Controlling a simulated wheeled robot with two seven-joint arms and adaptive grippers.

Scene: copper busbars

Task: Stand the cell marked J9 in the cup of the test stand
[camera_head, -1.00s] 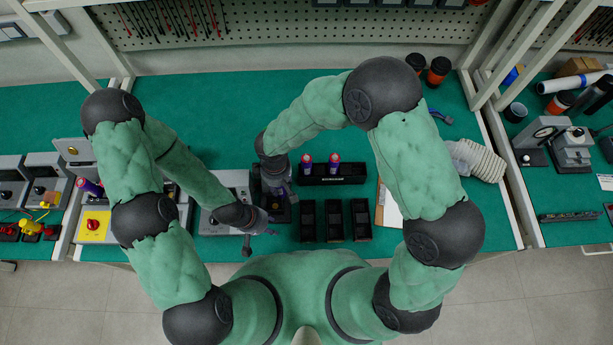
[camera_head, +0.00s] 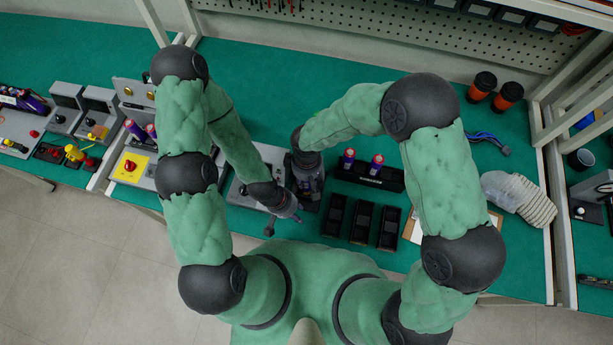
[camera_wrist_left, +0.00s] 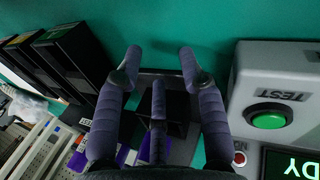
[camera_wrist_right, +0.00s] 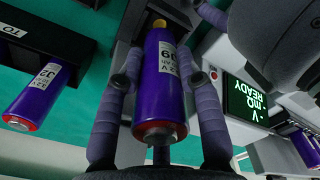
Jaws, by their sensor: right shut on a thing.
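The right gripper is over the stand's dark right part. The cup is hidden, so I cannot tell whether the cell touches it. My left gripper (camera_wrist_left: 160,62) is open and empty, low beside the stand.
A black rack (camera_head: 365,176) with two purple cells stands right of the grippers; one is marked J2 (camera_wrist_right: 40,95). Several black bins (camera_head: 361,222) lie in front of it. A yellow panel (camera_head: 131,167) with a red knob is left. Green bench behind the rack is clear.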

